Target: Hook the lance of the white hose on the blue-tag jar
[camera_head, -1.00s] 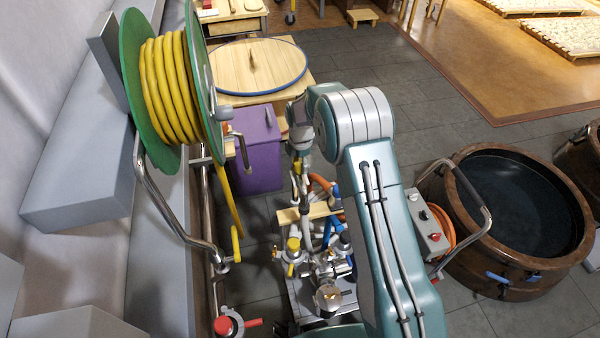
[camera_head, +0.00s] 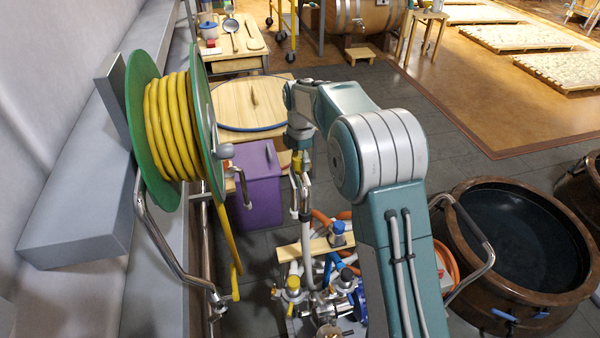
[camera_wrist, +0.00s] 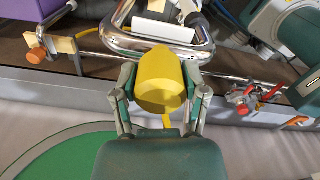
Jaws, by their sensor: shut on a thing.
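My gripper (camera_wrist: 160,92) is shut on a yellow cylindrical grip (camera_wrist: 160,80), seen almost end-on in the wrist view. In the head view the yellow grip (camera_head: 305,160) is below my wrist, and chrome tubing (camera_head: 297,190) hangs under it. A white hose (camera_head: 304,235) runs from there down to the pump cart (camera_head: 325,300). This looks like the white hose's lance, held above the cart.
A reel of yellow hose (camera_head: 175,125) hangs at the left wall above chrome rails. A purple bin (camera_head: 255,180) and a wooden table (camera_head: 245,90) stand behind the cart. Another jar (camera_head: 582,190) is partly visible at the right edge. Grey floor (camera_head: 435,130) is clear behind the jars.

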